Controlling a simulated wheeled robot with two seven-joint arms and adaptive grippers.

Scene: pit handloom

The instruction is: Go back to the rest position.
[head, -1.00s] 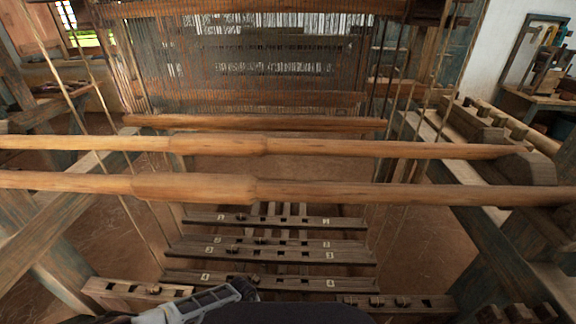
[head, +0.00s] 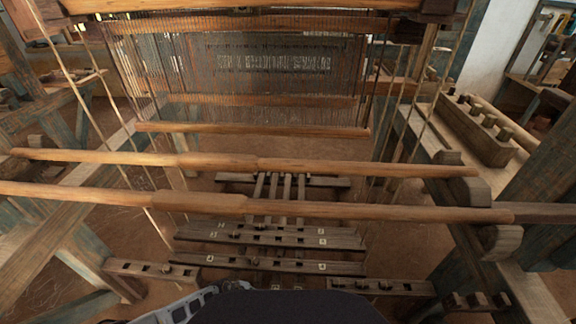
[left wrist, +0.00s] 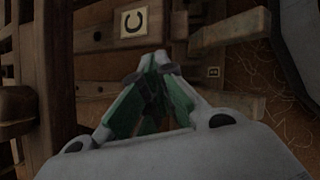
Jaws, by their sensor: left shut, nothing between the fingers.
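My left gripper (left wrist: 153,72) shows in the left wrist view with its fingertips together and nothing between them. It is close to dark wooden bars of the loom, one with a pale square plate (left wrist: 133,22) marked with a dark curved sign. I cannot tell if it touches them. In the head view only a grey piece of my left arm shows at the bottom edge, below the treadles (head: 270,236). My right gripper is in neither view.
Two long wooden beams (head: 330,165) (head: 360,211) cross the pit in front of me. The warp and heddles (head: 250,70) hang behind. Timber frames stand left (head: 60,215) and right (head: 540,195), with slanting cords beside the treadles. Slotted wooden bars (head: 150,270) lie low at the front.

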